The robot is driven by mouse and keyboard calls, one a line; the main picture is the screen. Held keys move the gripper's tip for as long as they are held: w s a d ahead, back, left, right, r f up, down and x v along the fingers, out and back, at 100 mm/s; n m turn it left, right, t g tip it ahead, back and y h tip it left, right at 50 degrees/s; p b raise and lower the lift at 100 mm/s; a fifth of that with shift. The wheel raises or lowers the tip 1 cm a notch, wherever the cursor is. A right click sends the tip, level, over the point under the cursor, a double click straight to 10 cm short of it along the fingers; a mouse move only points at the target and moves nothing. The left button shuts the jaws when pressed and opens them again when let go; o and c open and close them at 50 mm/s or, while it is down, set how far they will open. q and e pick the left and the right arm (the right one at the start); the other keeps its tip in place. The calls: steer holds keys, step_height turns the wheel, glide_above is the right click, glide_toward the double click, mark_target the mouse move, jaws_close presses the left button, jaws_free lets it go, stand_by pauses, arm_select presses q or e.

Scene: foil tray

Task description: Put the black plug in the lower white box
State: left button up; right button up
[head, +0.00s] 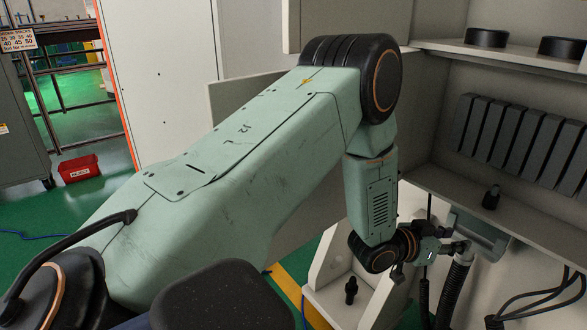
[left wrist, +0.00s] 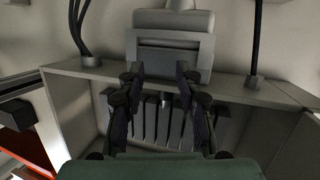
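A small black plug (head: 491,197) stands on the ledge inside the white cabinet at the right. Another small black plug-like piece (head: 351,290) stands inside a low white box (head: 322,268) at the bottom centre. I cannot tell which one the task names. My left gripper (head: 460,247) is below and left of the ledge plug, apart from it, in front of a grey-green part. In the left wrist view its two dark fingers (left wrist: 160,72) are spread, with no held object visible between them. Neither plug is clearly visible there. My right gripper is out of view.
Grey upright slats (head: 525,140) line the cabinet's back wall. Two black round pieces (head: 487,38) sit on the upper shelf. A ribbed hose (head: 456,285) and black cables (head: 535,300) crowd the lower right. My left arm hides much of the middle.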

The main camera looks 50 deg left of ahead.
arm_select(q)
steer(key=s+f+n+g+y, duration=0.15)
steer(key=s+f+g, duration=0.25)
steer(key=s+f, duration=0.75)
steer(key=s+f+g+y, duration=0.1)
steer(key=s+f+g, duration=0.2)
steer(key=s, duration=0.8)
steer(key=s+f+n+g+y, duration=0.1)
steer(key=s+f+g, duration=0.1)
steer(key=s, duration=0.8)
steer(key=s+a+f+g+y, duration=0.1)
steer(key=s+f+g, duration=0.2)
steer(key=s, duration=0.8)
steer(key=shift+s+f+g, duration=0.3)
steer(key=shift+f+g, duration=0.05)
steer(key=shift+g, duration=0.75)
steer(key=shift+r+n, duration=0.1)
steer(key=shift+n, duration=0.15)
